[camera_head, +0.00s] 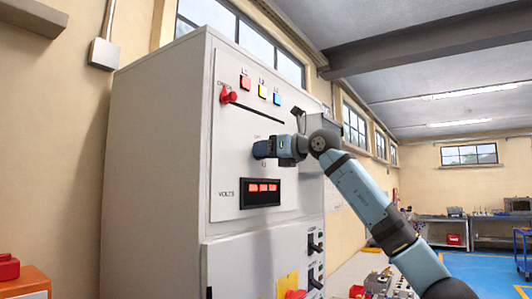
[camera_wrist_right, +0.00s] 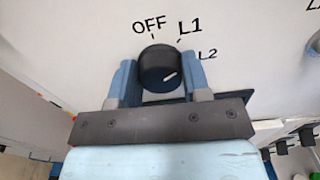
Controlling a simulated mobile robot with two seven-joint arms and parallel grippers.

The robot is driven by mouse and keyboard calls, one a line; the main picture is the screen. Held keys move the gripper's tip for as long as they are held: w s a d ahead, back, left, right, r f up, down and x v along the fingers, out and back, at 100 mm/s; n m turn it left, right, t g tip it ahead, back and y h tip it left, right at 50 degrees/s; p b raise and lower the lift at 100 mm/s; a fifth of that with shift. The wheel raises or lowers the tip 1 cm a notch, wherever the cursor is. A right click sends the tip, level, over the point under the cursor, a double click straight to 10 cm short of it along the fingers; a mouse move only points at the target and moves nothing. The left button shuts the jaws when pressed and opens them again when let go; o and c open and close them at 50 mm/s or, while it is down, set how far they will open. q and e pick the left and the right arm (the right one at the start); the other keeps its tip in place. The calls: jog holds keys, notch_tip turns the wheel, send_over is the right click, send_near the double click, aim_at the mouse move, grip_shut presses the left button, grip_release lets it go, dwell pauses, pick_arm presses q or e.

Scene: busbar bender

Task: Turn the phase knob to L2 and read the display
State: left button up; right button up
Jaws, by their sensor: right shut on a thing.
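The black phase knob (camera_wrist_right: 158,66) sits on the white panel between the two blue fingers of my right gripper (camera_wrist_right: 164,80), which is shut on it. Its white mark points right and slightly up, toward the L2 side. OFF, L1 and L2 are printed around the knob; the right finger hides part of the dial near L2. In the head view my right gripper (camera_head: 265,149) is at the panel and hides the knob. The volts display (camera_head: 260,192) below it is lit with red characters, too small to read. My left gripper is not in view.
Black switches (camera_head: 315,243) are lower right. An orange box (camera_head: 25,284) stands at lower left. Open blue floor lies right.

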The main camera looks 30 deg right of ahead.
jog(key=m+b, duration=0.1)
jog(key=m, duration=0.4)
jog(key=shift+m, duration=0.4)
dwell(0.4)
jog(key=o, duration=0.9)
jog(key=shift+d, duration=0.1)
jog(key=b+v, duration=0.3)
jog(key=v, duration=1)
jog(key=shift+s+d+f, duration=0.1)
jog(key=shift+s+d, duration=0.05)
jog(key=shift+s, duration=0.15)
